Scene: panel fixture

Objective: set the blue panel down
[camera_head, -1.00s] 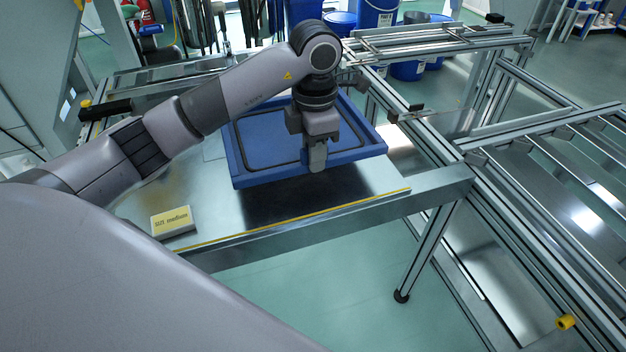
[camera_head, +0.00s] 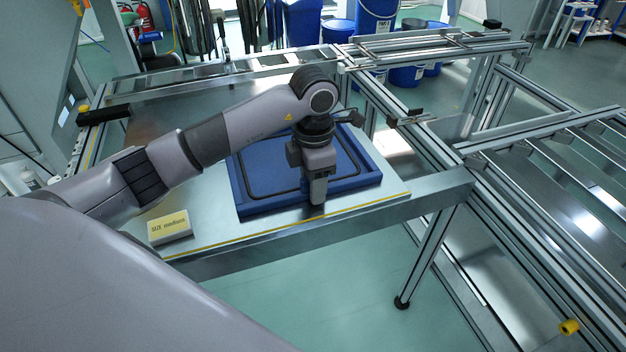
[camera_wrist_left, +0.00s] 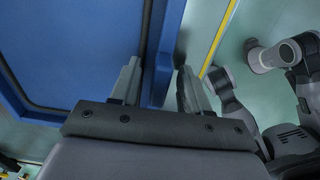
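The blue panel (camera_head: 262,207), a shallow tray-like piece with a raised rim and a dark line inside, appears to lie flat on the metal table (camera_head: 218,228). Little or no shadow gap shows under its front edge. My left gripper (camera_head: 318,196) is at the middle of the panel's front rim, pointing down. The exact contact at the fingertips is hard to see. My right gripper is not in view.
A yellow-topped block with lettering (camera_head: 169,226) lies on the table left of the panel. A yellow line (camera_head: 230,242) runs along the table's front edge, close to the panel. Metal rail frames (camera_head: 440,165) stand to the right. Blue bins (camera_head: 376,18) stand behind.

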